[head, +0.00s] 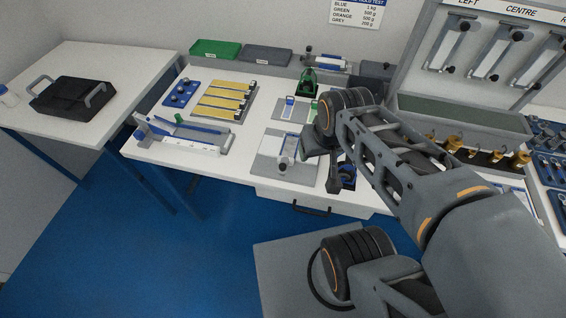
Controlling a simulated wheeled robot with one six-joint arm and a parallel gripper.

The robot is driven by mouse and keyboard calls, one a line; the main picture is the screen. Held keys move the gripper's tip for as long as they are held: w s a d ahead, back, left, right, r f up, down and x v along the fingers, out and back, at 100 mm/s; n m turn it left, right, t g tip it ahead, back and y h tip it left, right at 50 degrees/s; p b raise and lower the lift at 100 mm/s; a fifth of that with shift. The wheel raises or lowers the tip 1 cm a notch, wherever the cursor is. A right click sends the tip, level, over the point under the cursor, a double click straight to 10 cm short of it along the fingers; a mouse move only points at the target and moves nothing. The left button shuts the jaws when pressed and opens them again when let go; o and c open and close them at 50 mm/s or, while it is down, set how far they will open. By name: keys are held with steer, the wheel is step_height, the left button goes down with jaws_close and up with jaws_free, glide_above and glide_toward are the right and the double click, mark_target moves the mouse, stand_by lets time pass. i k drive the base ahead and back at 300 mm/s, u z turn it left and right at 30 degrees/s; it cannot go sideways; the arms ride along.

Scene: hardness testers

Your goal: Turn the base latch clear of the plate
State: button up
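A grey plate (268,171) lies near the front edge of the white table, with a blue-and-white fixture (290,146) on it. A small dark-knobbed part (283,165) sits at the front of the fixture; it may be the base latch, but it is too small to tell how it is turned.
A smaller plate (287,108) with another fixture lies behind, near a green stand (308,82). A blue-and-white instrument (182,133) and a tray of yellow strips (222,103) are left. A rack with hanging testers (447,43) stands right. Clear tabletop (246,141) lies left of the plate.

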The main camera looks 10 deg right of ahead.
mark_target(283, 165)
steer(key=u, duration=0.25)
steer(key=k, duration=0.55)
steer(key=u, duration=0.45)
